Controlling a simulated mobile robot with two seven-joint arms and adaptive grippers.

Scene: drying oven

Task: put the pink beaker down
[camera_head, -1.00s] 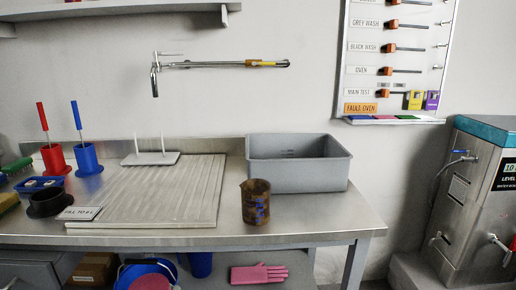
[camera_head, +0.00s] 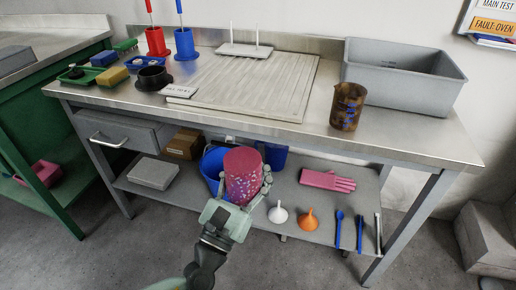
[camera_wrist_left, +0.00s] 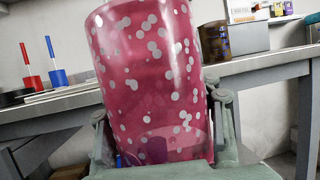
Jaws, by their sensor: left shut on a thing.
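The pink beaker (camera_head: 243,174) has pale spots and is in my left gripper (camera_head: 243,190), which is shut around it. In the head view it is held upright in front of the table, lower than the worktop and in front of the lower shelf. In the left wrist view the beaker (camera_wrist_left: 150,80) fills the middle, slightly tilted in the picture, between the two fingers (camera_wrist_left: 163,140). The worktop edge runs behind it. My right gripper is not in view.
The steel worktop (camera_head: 250,122) holds a ribbed drainboard (camera_head: 255,85), a brown beaker (camera_head: 347,106), a grey basin (camera_head: 403,80) and red and blue holders. The worktop's front strip is mostly clear. The lower shelf (camera_head: 330,205) holds a blue bucket (camera_head: 212,165), pink glove (camera_head: 327,181), funnels and spoons.

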